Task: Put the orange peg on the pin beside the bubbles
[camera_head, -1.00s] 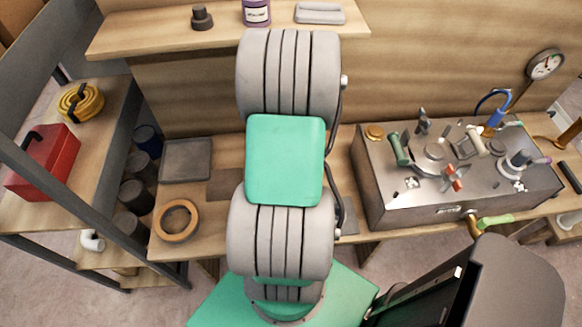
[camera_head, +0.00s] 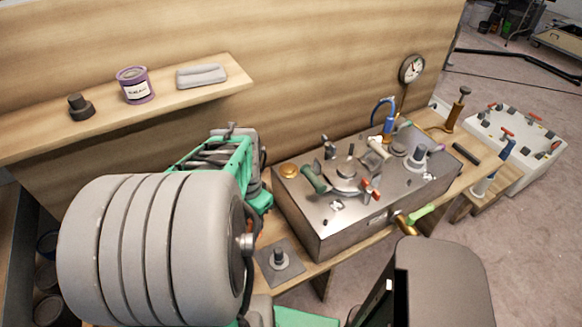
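No peg is clearly identifiable as the orange one. A small orange-red piece (camera_head: 371,189) stands on top of the metal box (camera_head: 320,238), among several levers and knobs. A brass-coloured fitting (camera_head: 404,224) is at the box's front edge, beside a light green handle (camera_head: 421,213). Small white markings (camera_head: 336,206) on the box top are too small to read, so I cannot tell which pin is beside bubbles. My grey and green arm fills the left foreground; my gripper's fingers do not show.
A shelf (camera_head: 215,88) at the back left holds a dark stepped knob (camera_head: 80,107), a purple tin (camera_head: 134,85) and a grey block (camera_head: 201,76). A gauge (camera_head: 412,69) is at the wall.

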